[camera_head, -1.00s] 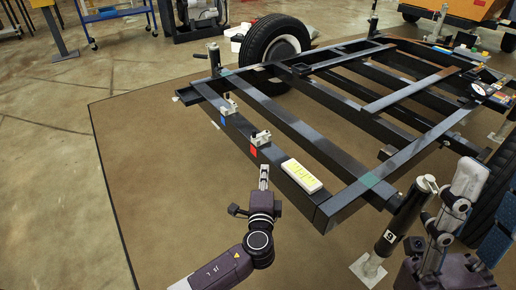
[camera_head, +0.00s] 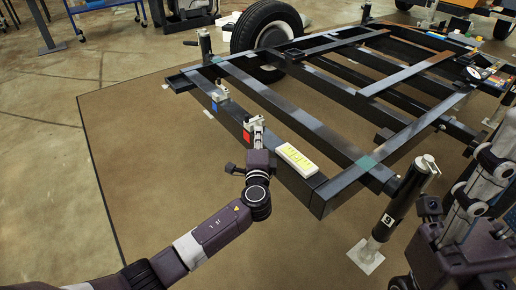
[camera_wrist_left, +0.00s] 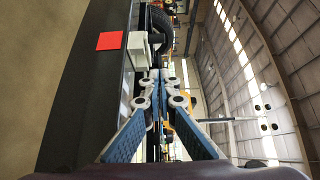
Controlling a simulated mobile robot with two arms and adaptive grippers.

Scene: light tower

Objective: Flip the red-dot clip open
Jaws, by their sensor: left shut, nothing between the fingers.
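The red-dot clip (camera_head: 248,124) is a small pale clamp on the frame's near rail, above a red square (camera_head: 246,136). My left gripper (camera_head: 258,124) is shut and empty, with its tips right at the clip and partly covering it. In the left wrist view, the red square (camera_wrist_left: 109,40) and the clip's white block (camera_wrist_left: 139,46) lie left of my fingertips (camera_wrist_left: 160,76). A dark part of the clip shows just beyond the tips; I cannot tell whether they touch. My right gripper (camera_head: 484,185) is at the right edge, its tips unclear.
A second clip (camera_head: 220,92) with a blue square sits farther along the rail (camera_head: 235,123). A white box with a yellow-green label (camera_head: 296,158) lies on the rail nearer me. A jack post (camera_head: 400,207) stands at the right. The floor left of the frame is clear.

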